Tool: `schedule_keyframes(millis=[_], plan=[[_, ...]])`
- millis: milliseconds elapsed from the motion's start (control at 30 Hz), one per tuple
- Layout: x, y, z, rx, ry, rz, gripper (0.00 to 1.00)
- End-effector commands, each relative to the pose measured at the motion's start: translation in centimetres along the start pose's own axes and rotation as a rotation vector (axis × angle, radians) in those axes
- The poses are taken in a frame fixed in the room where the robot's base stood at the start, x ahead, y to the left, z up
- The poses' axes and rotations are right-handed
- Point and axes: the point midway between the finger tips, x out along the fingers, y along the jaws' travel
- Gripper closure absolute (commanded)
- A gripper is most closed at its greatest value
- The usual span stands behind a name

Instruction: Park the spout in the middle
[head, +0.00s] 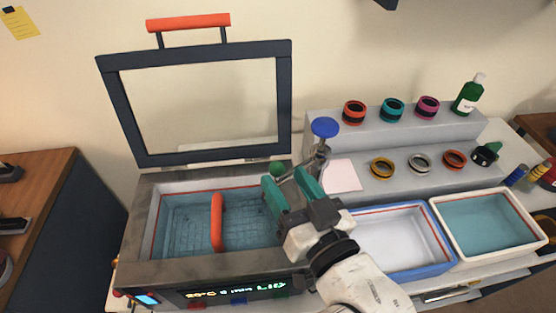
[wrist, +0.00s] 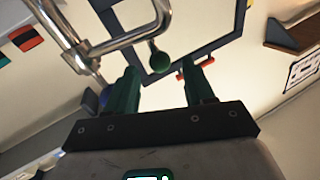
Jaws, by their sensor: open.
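The spout (head: 317,160) is a bent metal pipe rising behind the basins, with a blue knob (head: 325,127) on top. A green ball (head: 277,168) hangs at its left end and appears over the back right corner of the left bath. In the wrist view, the spout's pipe (wrist: 115,42) crosses the upper left and the green ball (wrist: 159,61) lies between the finger directions, beyond the tips. My gripper (head: 289,189) is open and empty, its two green fingers pointing up toward the spout. It also shows in the wrist view (wrist: 161,77). Contact with the spout is not visible.
The left bath (head: 150,265) has its framed lid (head: 122,110) raised and an orange handle (head: 217,222) inside. A blue-rimmed tray (head: 440,262) and a white tray (head: 517,200) of teal liquid stand right. Several lens rings and a green bottle (head: 468,95) stand on the stepped shelf (head: 330,118).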

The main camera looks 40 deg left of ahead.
Motion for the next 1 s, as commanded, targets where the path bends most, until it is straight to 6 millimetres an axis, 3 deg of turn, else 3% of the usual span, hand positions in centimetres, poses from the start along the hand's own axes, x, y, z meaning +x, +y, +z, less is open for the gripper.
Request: schedule_keyframes(millis=[100,300,667,1000], plan=[[2.0,-0.1,-0.2,-0.001,-0.001,-0.001,0.47],[3.9,0.0,-0.1,-0.001,0.000,0.001,0.47],[4.4,0.1,0.0,-0.001,-0.001,0.002,0.47],[4.3,0.1,0.0,0.000,-0.001,0.002,0.79]])
